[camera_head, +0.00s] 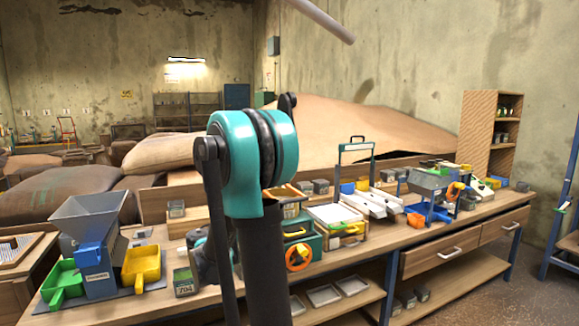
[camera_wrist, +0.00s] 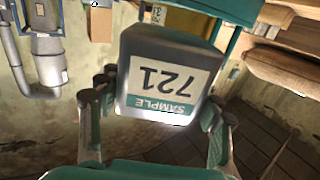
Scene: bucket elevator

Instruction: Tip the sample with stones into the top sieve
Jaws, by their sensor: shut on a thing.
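In the wrist view, my gripper (camera_wrist: 158,98) is shut on a grey sample container (camera_wrist: 165,65). Its white and green label reads "SAMPLE 721" and stands upside down in this picture. One finger lies on each side of the container. Its contents are hidden, so I cannot see stones. In the head view my arm stands in front of the bench and hides the held container. A white-topped box with wooden sides (camera_head: 335,213) stands on the bench right of my arm, beside a teal unit with an orange handwheel (camera_head: 298,257). I cannot tell for sure which part is the top sieve.
A grey hopper with a blue body (camera_head: 95,257) stands at the left end of the bench (camera_head: 395,243), between a green tray (camera_head: 63,283) and a yellow tray (camera_head: 141,265). A small sample box (camera_head: 184,281) stands near it. Several tools crowd the right side.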

